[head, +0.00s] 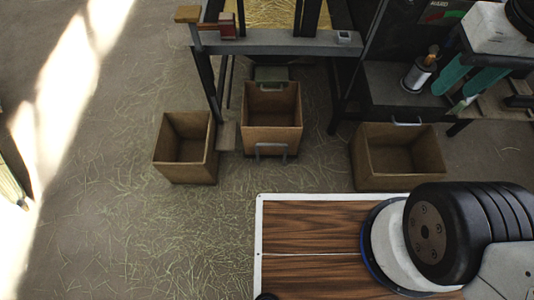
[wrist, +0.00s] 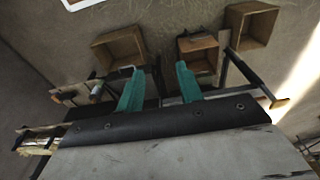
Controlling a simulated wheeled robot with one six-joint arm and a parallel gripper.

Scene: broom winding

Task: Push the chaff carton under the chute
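Three open brown cartons stand on the floor, and no label shows which is the chaff carton. The middle carton (head: 272,138) sits below a dark chute-like part (head: 271,74) under the bench and has a grey handle on its near side. The left carton (head: 186,172) shows no handle. All look empty in the head view. My gripper (head: 452,93) is at upper right, its teal fingers apart and empty. The wrist view shows the fingers (wrist: 158,68) spread, with the cartons beyond.
A grey bench frame (head: 285,42) with legs stands behind the cartons. A dark machine body (head: 385,85) with a spool (head: 418,75) stands behind the right carton. Straw-strewn floor (head: 120,220) is open at left. My wood-topped base fills the lower right.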

